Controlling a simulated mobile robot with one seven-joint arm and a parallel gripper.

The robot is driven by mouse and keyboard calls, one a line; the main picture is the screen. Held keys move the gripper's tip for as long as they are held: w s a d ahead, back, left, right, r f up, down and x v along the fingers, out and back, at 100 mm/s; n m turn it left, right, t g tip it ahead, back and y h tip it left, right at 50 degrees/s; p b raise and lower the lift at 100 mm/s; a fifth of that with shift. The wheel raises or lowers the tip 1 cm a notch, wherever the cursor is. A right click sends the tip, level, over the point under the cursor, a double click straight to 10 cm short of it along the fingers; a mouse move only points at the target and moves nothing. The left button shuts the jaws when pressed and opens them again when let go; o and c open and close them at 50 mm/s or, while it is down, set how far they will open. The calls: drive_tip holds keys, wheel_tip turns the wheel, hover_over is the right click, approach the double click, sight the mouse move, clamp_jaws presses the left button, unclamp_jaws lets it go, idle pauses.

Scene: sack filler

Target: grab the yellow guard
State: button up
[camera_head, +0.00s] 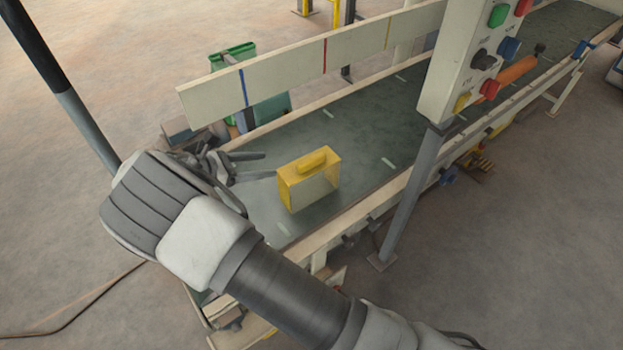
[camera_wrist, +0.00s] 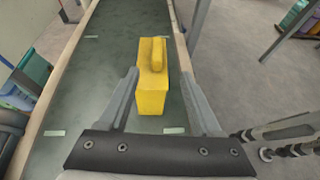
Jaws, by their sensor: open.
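The yellow guard (camera_head: 309,180) is a boxy yellow piece with a raised grip on top. It stands upright on the dark green conveyor belt (camera_head: 352,134), near the belt's near end. My gripper (camera_head: 262,164) is to the left of the guard in the head view, its fingers pointing toward it. In the wrist view the guard (camera_wrist: 152,80) lies ahead, between the lines of the two spread fingers of my gripper (camera_wrist: 167,80). The fingers are open and empty. I cannot tell whether either finger touches the guard.
A pale side board (camera_head: 300,62) with coloured stripes runs along the belt's far side. A control box (camera_head: 462,60) with coloured buttons stands on a grey post (camera_head: 408,195) at the near side. An orange cylinder (camera_head: 517,70) is farther along. Green bins stand behind the board.

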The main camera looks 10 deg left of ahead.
sight(303, 162)
drive_tip(key=shift+n, duration=0.4)
drive_tip(key=b+x, duration=0.1)
drive_tip(key=x, duration=0.4)
drive_tip(key=b+x, duration=0.2)
drive_tip(key=x, duration=0.4)
drive_tip(key=f+b+x, duration=0.1)
drive_tip(key=x, duration=0.5)
drive_tip(key=shift+a, duration=0.35)
drive_tip(key=shift+c, duration=0.2)
clamp_jaws()
drive_tip(key=shift+t, duration=0.3)
